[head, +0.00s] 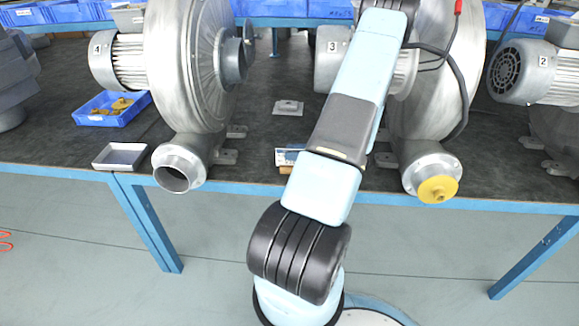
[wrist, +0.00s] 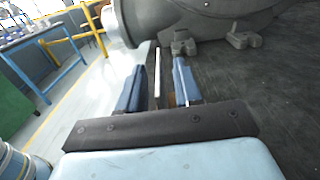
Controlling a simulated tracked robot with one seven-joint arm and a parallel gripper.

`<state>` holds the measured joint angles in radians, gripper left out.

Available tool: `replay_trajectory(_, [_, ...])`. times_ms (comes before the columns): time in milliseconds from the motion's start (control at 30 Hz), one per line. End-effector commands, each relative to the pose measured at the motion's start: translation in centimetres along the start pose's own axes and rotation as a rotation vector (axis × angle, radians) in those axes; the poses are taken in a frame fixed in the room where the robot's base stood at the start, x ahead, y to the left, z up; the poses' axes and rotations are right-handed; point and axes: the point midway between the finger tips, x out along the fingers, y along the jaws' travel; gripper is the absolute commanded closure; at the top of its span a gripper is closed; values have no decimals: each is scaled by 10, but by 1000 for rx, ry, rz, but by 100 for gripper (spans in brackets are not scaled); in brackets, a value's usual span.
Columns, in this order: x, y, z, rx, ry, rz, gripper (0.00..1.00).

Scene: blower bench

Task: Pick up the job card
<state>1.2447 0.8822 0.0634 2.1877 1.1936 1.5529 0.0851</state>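The job card (head: 287,155) looks like a small blue and white card near the bench's front edge, low in the middle of the head view. A brown block shows under it, and my arm hides its right part. In the wrist view, a thin pale strip (wrist: 157,72), apparently the card seen edge-on, stands between the two blue fingers of my gripper (wrist: 158,66). The fingers are open, with a visible gap on each side of the strip. A little brown shows beside its lower end. The head view does not clearly show my gripper.
Large grey blowers (head: 190,65) stand on the dark bench (head: 255,130); one outlet has a yellow cap (head: 438,190). A blue bin (head: 112,108) with yellowish parts and a pale tray (head: 120,156) are at left. A small pale plate (head: 288,107) lies behind the card.

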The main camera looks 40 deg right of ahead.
Motion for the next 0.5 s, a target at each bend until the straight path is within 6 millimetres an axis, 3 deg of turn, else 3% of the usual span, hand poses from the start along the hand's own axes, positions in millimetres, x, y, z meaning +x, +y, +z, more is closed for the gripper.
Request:
replay_trajectory(100, [12,0,0,0,1,-1,66])
replay_trajectory(333, [14,0,0,-1,2,-1,66])
replay_trajectory(500, [14,0,0,-1,1,-1,81])
